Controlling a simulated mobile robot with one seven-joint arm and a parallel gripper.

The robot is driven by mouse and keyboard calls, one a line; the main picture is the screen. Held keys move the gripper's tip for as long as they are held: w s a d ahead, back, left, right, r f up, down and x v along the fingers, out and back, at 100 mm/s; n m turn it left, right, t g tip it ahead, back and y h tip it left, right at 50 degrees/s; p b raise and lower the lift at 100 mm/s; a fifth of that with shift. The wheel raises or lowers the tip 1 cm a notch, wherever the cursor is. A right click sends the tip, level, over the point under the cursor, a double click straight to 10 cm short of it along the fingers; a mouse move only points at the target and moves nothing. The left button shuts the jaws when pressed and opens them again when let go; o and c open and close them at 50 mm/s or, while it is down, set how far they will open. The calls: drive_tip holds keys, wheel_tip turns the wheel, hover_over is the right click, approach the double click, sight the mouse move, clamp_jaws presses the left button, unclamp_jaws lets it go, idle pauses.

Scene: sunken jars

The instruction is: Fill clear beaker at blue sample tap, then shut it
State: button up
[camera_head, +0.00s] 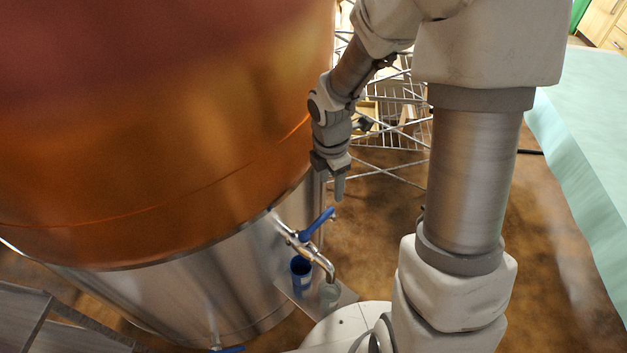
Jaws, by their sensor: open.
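The blue sample tap (300,243) sticks out from the lower steel part of a big copper tank. Its blue lever handle (317,223) slants up and to the right, and its steel spout curves down. The clear beaker (328,294) stands under the spout end on a small metal shelf (345,297). I cannot tell whether liquid runs or how full the beaker is. My gripper (338,187) points down, above and slightly right of the handle, apart from it. It is open with nothing seen between its fingers.
A blue cup (300,272) stands on the shelf left of the beaker. The copper tank (160,120) fills the left. A second blue handle (228,349) shows low at the tank. A wire rack (400,110) stands behind my gripper. A pale green-covered table (590,130) is at right.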

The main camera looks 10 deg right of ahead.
sight(323, 215)
drive_tip(key=f+n, duration=0.2)
drive_tip(key=f, duration=0.1)
drive_tip(key=a+f+n, duration=0.1)
drive_tip(key=f, duration=0.1)
drive_tip(key=shift+w+a+n+g+y+p, duration=0.1)
drive_tip(key=shift+w+n+g+y+p, duration=0.05)
drive_tip(key=shift+n+g+y+p, duration=0.2)
drive_tip(key=shift+a+f+n, duration=0.1)
drive_tip(key=shift+f+n, duration=0.15)
drive_tip(key=shift+f, duration=0.3)
wheel_tip(323, 215, down, 8)
drive_tip(key=b, duration=0.8)
drive_tip(key=shift+r+p, duration=0.45)
drive_tip(key=shift+c, duration=0.9)
clamp_jaws()
